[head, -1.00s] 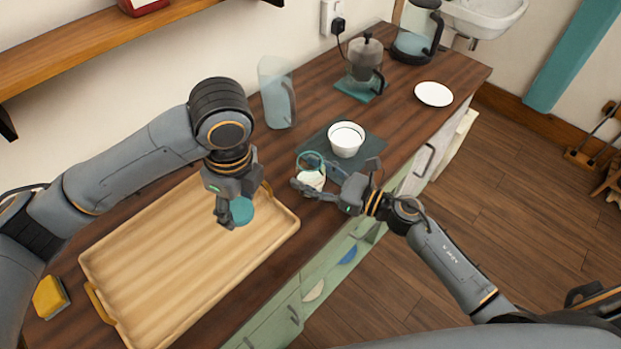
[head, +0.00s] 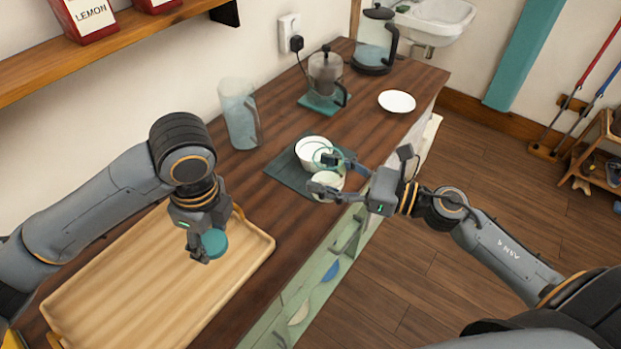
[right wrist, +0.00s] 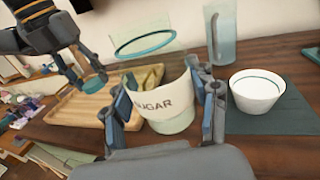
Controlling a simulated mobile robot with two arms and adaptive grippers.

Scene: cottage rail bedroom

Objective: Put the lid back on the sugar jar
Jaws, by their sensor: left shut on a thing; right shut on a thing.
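The sugar jar (head: 329,184) is clear glass with a teal rim ring and a white band reading SUGAR, which shows in the right wrist view (right wrist: 165,104). My right gripper (head: 326,176) is shut around the jar, which is upright or nearly so by the mat's front edge. I cannot tell whether its base touches anything. The jar's top is open. The round teal lid (head: 214,243) is in my left gripper (head: 203,247), shut on its edge above the tray. The lid and left gripper also show at the upper left in the right wrist view, apart from the jar.
A wooden tray (head: 110,318) fills the near counter. A white bowl (head: 311,150) stands on a dark mat (head: 284,170), close behind the jar. A glass pitcher (head: 240,115), coffee press (head: 325,75), kettle (head: 374,50) and white plate (head: 397,101) stand farther back.

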